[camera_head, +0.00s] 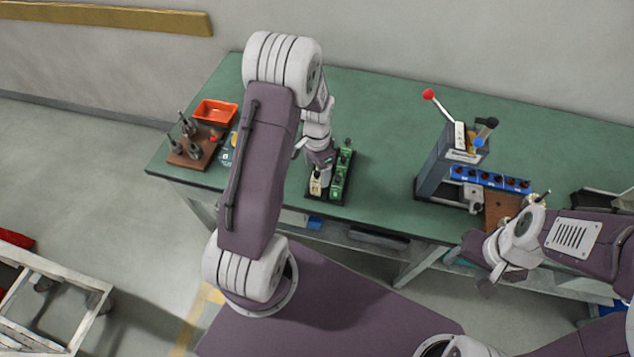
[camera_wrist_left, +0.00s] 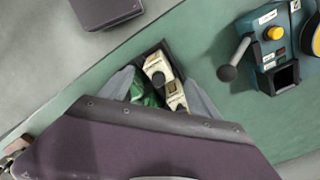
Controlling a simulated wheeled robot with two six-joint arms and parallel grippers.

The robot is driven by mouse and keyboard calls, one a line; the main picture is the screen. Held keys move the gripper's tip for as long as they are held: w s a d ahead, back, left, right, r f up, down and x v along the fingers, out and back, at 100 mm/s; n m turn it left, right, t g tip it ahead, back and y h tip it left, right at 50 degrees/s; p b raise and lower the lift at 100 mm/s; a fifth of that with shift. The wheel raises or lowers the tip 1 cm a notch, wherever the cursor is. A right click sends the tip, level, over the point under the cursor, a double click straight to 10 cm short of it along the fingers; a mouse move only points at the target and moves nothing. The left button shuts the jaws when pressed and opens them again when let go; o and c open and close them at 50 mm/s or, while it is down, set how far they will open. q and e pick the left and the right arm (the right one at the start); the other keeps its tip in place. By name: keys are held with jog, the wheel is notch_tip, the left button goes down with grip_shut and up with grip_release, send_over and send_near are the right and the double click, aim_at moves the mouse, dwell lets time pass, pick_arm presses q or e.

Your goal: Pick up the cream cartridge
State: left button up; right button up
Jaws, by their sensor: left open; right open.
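The cream cartridge (camera_head: 316,184) stands at the front left of a dark rack (camera_head: 342,201) on the green bench, beside a row of green cartridges (camera_head: 341,172). In the left wrist view its cream, labelled top (camera_wrist_left: 158,68) shows between the fingers, with green parts (camera_wrist_left: 146,96) beside it. My left gripper (camera_head: 321,172) points down over the cream cartridge; it also shows in the left wrist view (camera_wrist_left: 160,78), with its fingers apart on either side. Whether they touch it I cannot tell. My right gripper (camera_head: 484,268) is open and empty at the bench's front right edge.
A grey press-like fixture (camera_head: 433,174) with a red-knobbed lever stands right of the rack, by a blue strip of sockets (camera_head: 497,181). At left are an orange tray (camera_head: 214,112) and a brown peg board (camera_head: 190,155). The bench between rack and fixture is clear.

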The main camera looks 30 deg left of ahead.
aim_at(317, 179)
pick_arm(q)
jog(key=f, duration=0.2)
jog(key=f+p, duration=0.1)
jog(key=f, duration=0.1)
jog(key=shift+s+d+f, duration=0.1)
jog(key=shift+s+f, duration=0.1)
jog(key=shift+f, duration=0.1)
jog(key=shift+w+f, duration=0.15)
jog(key=shift+f, duration=0.15)
jog(key=c, duration=1.5)
jog(key=shift+o, duration=0.2)
notch_tip(317, 179, up, 10)
jog(key=shift+r+b, duration=0.1)
jog(key=shift+b, duration=0.25)
